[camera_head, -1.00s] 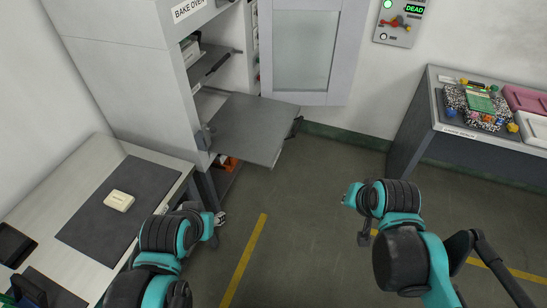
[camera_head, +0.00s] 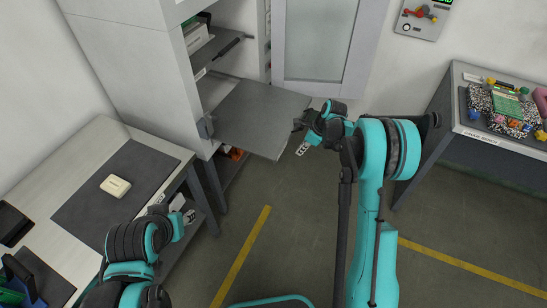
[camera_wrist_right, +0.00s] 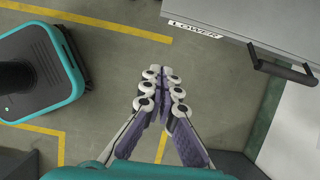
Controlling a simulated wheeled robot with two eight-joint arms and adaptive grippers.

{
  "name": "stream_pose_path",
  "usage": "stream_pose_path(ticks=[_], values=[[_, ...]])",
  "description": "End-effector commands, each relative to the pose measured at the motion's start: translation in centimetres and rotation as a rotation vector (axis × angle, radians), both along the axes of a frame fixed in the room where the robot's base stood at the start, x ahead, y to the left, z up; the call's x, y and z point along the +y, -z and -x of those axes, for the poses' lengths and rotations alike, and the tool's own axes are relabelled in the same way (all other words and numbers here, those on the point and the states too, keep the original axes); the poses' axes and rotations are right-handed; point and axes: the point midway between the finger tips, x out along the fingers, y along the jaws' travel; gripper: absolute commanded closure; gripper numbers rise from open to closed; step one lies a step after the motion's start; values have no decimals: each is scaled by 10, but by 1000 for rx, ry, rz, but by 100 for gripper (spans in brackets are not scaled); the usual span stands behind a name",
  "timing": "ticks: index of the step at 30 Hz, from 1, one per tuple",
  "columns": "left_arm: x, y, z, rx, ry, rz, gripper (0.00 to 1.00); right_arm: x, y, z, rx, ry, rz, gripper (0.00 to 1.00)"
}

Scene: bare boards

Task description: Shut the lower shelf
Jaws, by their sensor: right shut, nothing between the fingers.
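The lower shelf (camera_head: 255,115) is a flat grey panel pulled out of the tall white cabinet. In the right wrist view its front edge (camera_wrist_right: 260,30) carries a "LOWER" label and a black bar handle (camera_wrist_right: 283,65). My right gripper (camera_head: 302,149) is shut and empty near the shelf's front right corner, apart from the handle in the wrist view. Its closed fingers (camera_wrist_right: 163,92) point toward open floor, to the left of the handle. My left gripper (camera_head: 187,214) is small and partly hidden beside the bench; its fingers are unclear.
A bench (camera_head: 60,160) with a dark mat and a cream box (camera_head: 115,186) stands at left. A glazed cabinet door (camera_head: 322,40) hangs open behind the shelf. A side table (camera_head: 490,150) with several items is at right. Floor in front is clear.

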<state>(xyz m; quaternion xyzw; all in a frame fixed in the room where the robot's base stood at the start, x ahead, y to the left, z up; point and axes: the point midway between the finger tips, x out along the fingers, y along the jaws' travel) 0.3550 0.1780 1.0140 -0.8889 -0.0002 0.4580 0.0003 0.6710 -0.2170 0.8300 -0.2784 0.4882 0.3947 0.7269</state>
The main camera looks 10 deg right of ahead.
Motion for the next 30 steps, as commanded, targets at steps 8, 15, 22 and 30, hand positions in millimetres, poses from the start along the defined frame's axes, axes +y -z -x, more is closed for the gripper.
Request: stream_pose_path(ticks=[8,15,22,30], values=[[0,9,0,0,0,0,60,5,29,-7,18,33,-16,100],[0,28,0,0,0,0,60,21,77,-17,16,31,-14,100],[0,43,0,0,0,0,60,42,105,-31,16,29,-14,100],[0,50,0,0,0,0,60,62,102,-45,17,31,-15,100]])
